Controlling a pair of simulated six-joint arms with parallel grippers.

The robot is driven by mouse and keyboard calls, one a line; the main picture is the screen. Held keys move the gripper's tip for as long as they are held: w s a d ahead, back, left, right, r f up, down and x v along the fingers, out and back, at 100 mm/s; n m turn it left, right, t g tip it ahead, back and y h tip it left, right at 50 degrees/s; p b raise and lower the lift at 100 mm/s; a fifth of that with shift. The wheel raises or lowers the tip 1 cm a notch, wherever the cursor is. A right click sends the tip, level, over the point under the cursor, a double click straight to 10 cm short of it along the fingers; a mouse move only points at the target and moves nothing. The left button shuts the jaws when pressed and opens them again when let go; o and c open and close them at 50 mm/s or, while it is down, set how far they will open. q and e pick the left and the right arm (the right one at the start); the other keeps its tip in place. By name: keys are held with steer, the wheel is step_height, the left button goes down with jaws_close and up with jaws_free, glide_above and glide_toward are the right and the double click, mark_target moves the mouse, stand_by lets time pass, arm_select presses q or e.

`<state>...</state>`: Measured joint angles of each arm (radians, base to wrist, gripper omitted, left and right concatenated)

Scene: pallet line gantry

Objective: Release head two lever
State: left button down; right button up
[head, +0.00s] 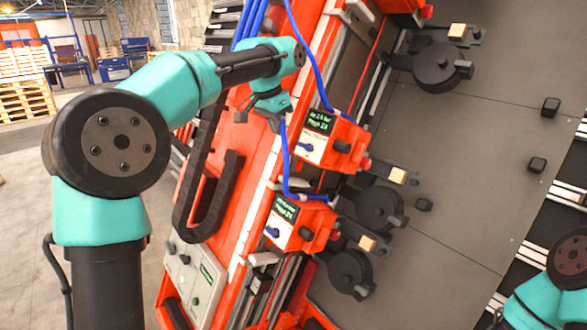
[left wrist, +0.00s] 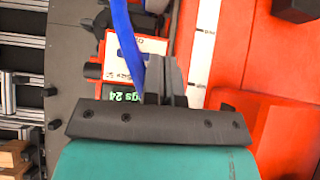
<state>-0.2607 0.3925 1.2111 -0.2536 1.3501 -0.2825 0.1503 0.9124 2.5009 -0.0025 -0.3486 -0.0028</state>
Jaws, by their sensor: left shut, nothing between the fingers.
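Two orange heads with small green-lettered displays show in the head view. The upper head (head: 343,150) has a blue lever (head: 306,147) on its white panel. The lower head (head: 303,236) has a similar blue lever (head: 271,232). I cannot read which is head two. My left gripper (head: 279,119) is shut and empty, just up and left of the upper head and apart from its lever. In the left wrist view, the shut fingers (left wrist: 166,78) are beside a head's display (left wrist: 124,98), which appears upside down; a blue hose covers part of its panel. My right gripper is out of view.
Blue hoses (head: 286,155) run over the rail and past both heads. A black cable chain (head: 207,195) lies left of them. A control panel (head: 194,281) with buttons is at lower left. Dark round rollers (head: 375,209) stand right of the heads, over a grey plate.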

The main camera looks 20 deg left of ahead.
arm_select(q)
steer(key=shift+r, duration=0.2)
glide_above(286, 177)
steer(key=x, duration=0.3)
steer(key=s+x, duration=0.1)
steer(key=x, duration=0.2)
steer(key=s+a+x, duration=0.1)
steer(key=x, duration=0.2)
steer(key=shift+w+f, duration=0.1)
steer(key=shift+f, duration=0.6)
steer(key=shift+s+a+f, duration=0.15)
steer(key=shift+s+f, duration=0.15)
steer(key=shift+f, duration=0.15)
steer(key=shift+s+a+f, duration=0.2)
steer(key=shift+s+f, duration=0.1)
steer(key=shift+f, duration=0.15)
steer(key=shift+s+a+f, duration=0.15)
steer(key=shift+s+f, duration=0.1)
steer(key=shift+f, duration=0.45)
